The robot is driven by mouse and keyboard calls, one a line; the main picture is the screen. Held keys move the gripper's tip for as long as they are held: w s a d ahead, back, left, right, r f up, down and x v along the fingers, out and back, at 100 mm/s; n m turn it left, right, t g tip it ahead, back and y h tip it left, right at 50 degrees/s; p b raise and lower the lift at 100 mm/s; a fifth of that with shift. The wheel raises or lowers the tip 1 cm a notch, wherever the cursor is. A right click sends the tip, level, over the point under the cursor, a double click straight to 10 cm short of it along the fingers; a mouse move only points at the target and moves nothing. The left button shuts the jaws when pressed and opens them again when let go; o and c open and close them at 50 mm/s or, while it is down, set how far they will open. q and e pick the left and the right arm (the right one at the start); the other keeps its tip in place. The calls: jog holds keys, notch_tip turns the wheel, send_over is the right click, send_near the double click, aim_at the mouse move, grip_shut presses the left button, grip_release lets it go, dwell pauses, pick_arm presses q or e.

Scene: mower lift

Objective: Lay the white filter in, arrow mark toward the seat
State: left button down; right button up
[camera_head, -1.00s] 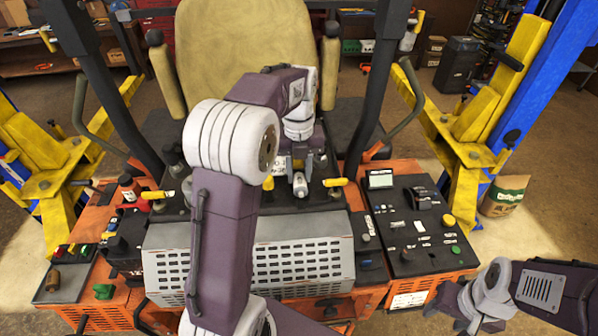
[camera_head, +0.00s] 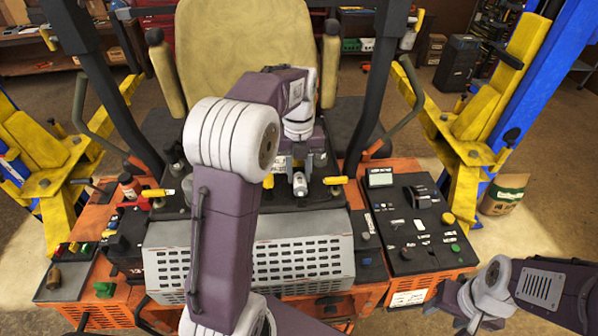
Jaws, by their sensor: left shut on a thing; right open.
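My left gripper (camera_head: 299,166) is over the machine's dark deck, in front of the tan seat (camera_head: 255,60). Its jaws are shut on the white filter (camera_head: 300,185), a small white cylinder with a darker tip. The filter shows just below the fingers, between two yellow handles. Its arrow mark is too small to make out, and I cannot tell whether it touches the deck. My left arm hides part of the deck and the grey slotted cover (camera_head: 300,255). My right gripper (camera_head: 460,308) is at the lower right, away from the filter, open and empty.
A dark control panel (camera_head: 415,225) with a small screen and knobs lies right of the deck. Yellow lift arms and a blue post (camera_head: 555,80) stand on the right, with more yellow lift parts (camera_head: 45,160) at left. Black roll-bar posts flank the seat.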

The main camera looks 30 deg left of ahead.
pick_arm(q)
jog(key=shift+r+p, duration=0.25)
jog(key=shift+p, duration=0.1)
dwell(0.5)
jog(key=c, duration=1)
grip_release()
notch_tip(320, 180, up, 6)
jog(key=p, duration=0.5)
jog(key=shift+f, duration=0.15)
jog(key=shift+r, duration=1.15)
